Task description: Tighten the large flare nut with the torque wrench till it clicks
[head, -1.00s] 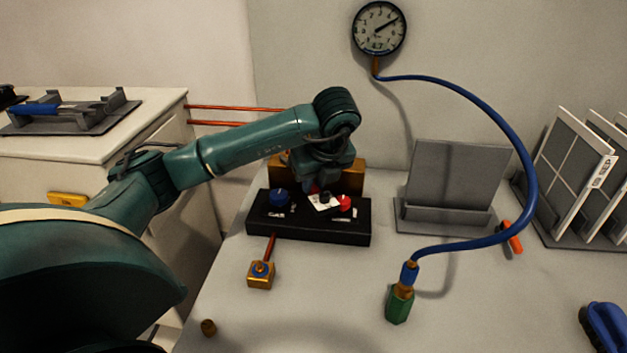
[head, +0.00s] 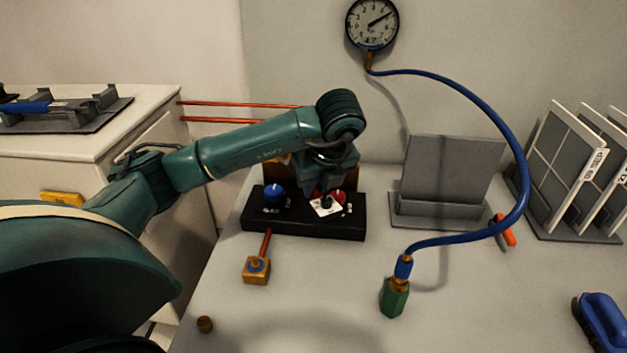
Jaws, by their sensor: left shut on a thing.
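My left gripper (head: 326,190) reaches over the black valve block (head: 305,222). It appears shut on a small white tag (head: 322,208) in front of the red knob (head: 339,196), which it partly hides; the exact grip is hard to see. A blue-handled tool (head: 25,107), possibly the torque wrench, lies in a grey cradle on the left cabinet. A brass block (head: 256,271) with a blue ring stands below the valve block on a copper tube. The blue hose ends in a brass fitting with a green hex piece (head: 395,298). I cannot tell which fitting is the large flare nut. My right gripper is out of view.
A pressure gauge (head: 372,24) on the wall feeds the blue hose (head: 505,115), which arcs over the table. A grey stand (head: 450,175), an orange-handled item (head: 506,233), a panel rack (head: 565,160) and a blue tool (head: 602,322) stand right. A brass cap (head: 205,324) lies front left.

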